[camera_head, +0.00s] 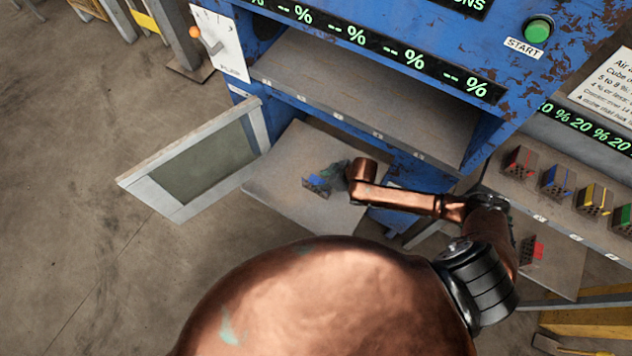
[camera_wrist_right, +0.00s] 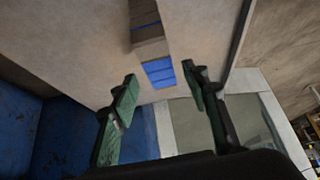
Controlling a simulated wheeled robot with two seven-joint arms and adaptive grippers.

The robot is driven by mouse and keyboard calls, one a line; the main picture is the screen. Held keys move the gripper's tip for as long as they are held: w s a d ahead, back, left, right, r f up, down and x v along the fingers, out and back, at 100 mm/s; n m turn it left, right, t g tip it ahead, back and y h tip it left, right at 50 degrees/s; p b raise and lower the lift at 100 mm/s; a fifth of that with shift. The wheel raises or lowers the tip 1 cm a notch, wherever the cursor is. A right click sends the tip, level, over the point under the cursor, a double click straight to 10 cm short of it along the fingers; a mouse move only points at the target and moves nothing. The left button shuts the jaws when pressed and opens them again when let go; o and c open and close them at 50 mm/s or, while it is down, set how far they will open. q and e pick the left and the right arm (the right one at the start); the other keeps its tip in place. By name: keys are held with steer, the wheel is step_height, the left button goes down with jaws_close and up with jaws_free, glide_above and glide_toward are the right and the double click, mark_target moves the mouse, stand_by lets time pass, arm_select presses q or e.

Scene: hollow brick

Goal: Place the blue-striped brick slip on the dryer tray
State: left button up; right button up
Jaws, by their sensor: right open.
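The blue-striped brick slip (camera_head: 317,184) is a small dark block with blue marks on the grey dryer tray (camera_head: 285,163) in front of the blue machine. In the right wrist view, the slip's blue-striped end (camera_wrist_right: 158,73) lies just ahead of and between the spread fingertips, and its grey-brown body runs up the picture. My right gripper (camera_head: 334,174) is right beside the slip, with its fingers open; they also show apart in the right wrist view (camera_wrist_right: 160,78). I see a gap on both sides of the slip. My left gripper is out of view.
An open framed door (camera_head: 195,170) hangs left of the tray. An empty shelf (camera_head: 360,95) sits above it. At right, a ledge holds red (camera_head: 520,160), blue (camera_head: 558,180), yellow (camera_head: 594,198) and green bricks; a red-marked brick (camera_head: 531,250) lies lower.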

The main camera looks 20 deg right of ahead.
steer(key=shift+p+v, duration=0.3)
steer(key=shift+v, duration=1.4)
steer(key=shift+f, duration=0.1)
